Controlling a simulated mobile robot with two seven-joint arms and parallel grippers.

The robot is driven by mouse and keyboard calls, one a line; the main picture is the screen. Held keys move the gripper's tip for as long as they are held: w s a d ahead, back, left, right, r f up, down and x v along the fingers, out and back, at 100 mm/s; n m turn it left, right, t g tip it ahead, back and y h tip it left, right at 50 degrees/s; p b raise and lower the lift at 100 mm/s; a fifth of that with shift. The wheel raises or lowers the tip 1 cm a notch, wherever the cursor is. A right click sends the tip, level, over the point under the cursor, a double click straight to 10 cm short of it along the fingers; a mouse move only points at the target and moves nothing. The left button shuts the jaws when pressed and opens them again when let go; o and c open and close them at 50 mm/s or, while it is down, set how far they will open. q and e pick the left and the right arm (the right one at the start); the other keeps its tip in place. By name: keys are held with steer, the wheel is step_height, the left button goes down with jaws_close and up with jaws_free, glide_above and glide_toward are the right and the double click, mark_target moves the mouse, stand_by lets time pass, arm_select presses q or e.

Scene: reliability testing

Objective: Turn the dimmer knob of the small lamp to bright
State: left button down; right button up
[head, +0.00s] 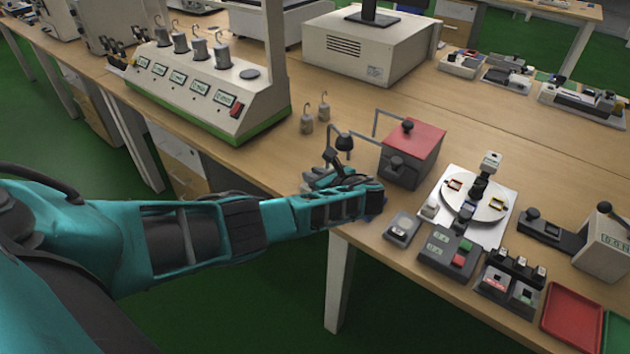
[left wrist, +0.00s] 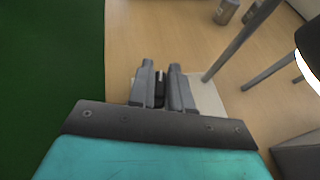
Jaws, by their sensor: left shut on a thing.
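The small lamp's dark shade (head: 344,142) stands just beyond my left gripper (head: 322,178) in the head view. The shade (left wrist: 312,48) also shows at the right edge of the left wrist view, with a bright white inner rim. In that view my left gripper (left wrist: 163,88) has its two grey fingers closed on a small dark knob (left wrist: 159,92), mostly hidden between them. A pale plate (left wrist: 209,98) lies beside the fingers, and a grey rod (left wrist: 238,42) rises next to it. The knob's turn position cannot be read. My right gripper is out of view.
A red-topped box (head: 418,140) stands right of the lamp. Two hooked weights (head: 307,124) stand behind it. A small grey device (head: 401,228) and a button box (head: 445,250) lie right of my forearm. The table's front edge runs beneath my left arm.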

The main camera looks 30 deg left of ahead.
arm_select(q)
steer(key=shift+f+n+g+y+b, duration=0.1)
steer(key=shift+n+g+y+b, duration=0.2)
steer(key=shift+n+g+b, duration=0.6)
steer(key=c, duration=1.1)
jaws_free()
steer(key=shift+c, duration=0.2)
steer(key=p+v, duration=0.2)
steer(key=v, duration=1.1)
steer(key=shift+w, duration=0.15)
steer(key=shift+d, duration=0.1)
